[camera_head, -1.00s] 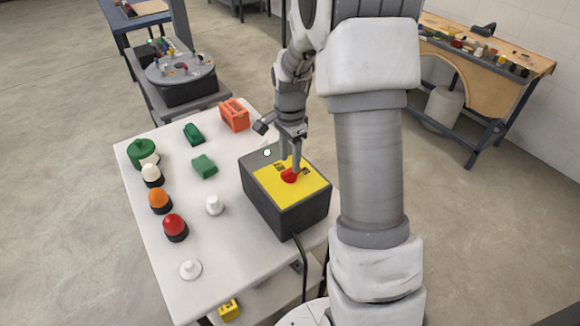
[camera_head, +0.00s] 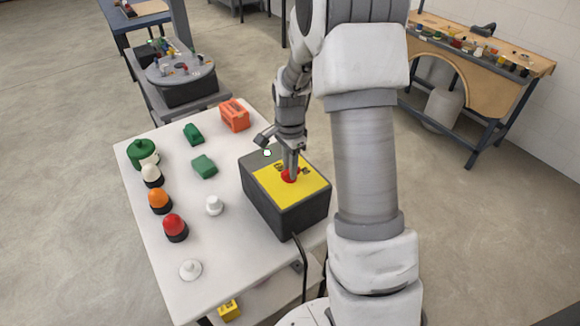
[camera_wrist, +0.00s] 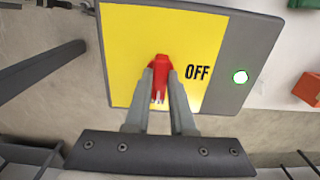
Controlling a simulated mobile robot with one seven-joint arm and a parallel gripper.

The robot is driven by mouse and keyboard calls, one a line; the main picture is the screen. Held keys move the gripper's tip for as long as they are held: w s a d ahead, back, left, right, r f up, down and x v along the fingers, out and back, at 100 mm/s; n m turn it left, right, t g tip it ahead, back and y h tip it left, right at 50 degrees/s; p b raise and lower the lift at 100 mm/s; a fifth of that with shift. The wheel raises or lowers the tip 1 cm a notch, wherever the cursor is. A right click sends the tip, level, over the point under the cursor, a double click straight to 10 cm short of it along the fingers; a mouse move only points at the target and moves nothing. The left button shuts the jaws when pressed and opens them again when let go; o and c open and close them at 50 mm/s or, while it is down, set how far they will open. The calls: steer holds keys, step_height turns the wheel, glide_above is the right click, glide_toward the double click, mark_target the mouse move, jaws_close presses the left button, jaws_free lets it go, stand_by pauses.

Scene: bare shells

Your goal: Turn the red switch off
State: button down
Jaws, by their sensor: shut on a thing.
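The red switch (camera_wrist: 159,65) is a small knob on the yellow top plate (camera_wrist: 120,60) of a dark grey box (camera_head: 283,209). In the wrist view my gripper (camera_wrist: 161,82) has its two fingers closed on either side of the red switch. The word OFF is printed on the plate to the right of the switch in that view. A round pale green-white light (camera_wrist: 240,77) sits on the grey strip beside the plate. In the head view the switch (camera_head: 288,176) is partly hidden by my fingers, so its exact angle is hard to tell there.
The box stands on a white table (camera_head: 225,265) with a red lamp (camera_head: 174,227), an orange lamp (camera_head: 159,200), a white knob (camera_head: 214,205), green blocks (camera_head: 204,166) and an orange part (camera_head: 235,115). A black cable (camera_head: 304,265) hangs from the box. Wooden bench (camera_head: 500,60) at right.

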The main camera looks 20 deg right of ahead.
steer(key=shift+n, duration=0.3)
steer(key=n+b, duration=0.1)
steer(key=n, duration=0.8)
steer(key=shift+b, duration=0.3)
steer(key=n, duration=0.4)
steer(key=shift+n, duration=2.5)
steer(key=c, duration=0.8)
jaws_free()
steer(key=shift+o, duration=0.2)
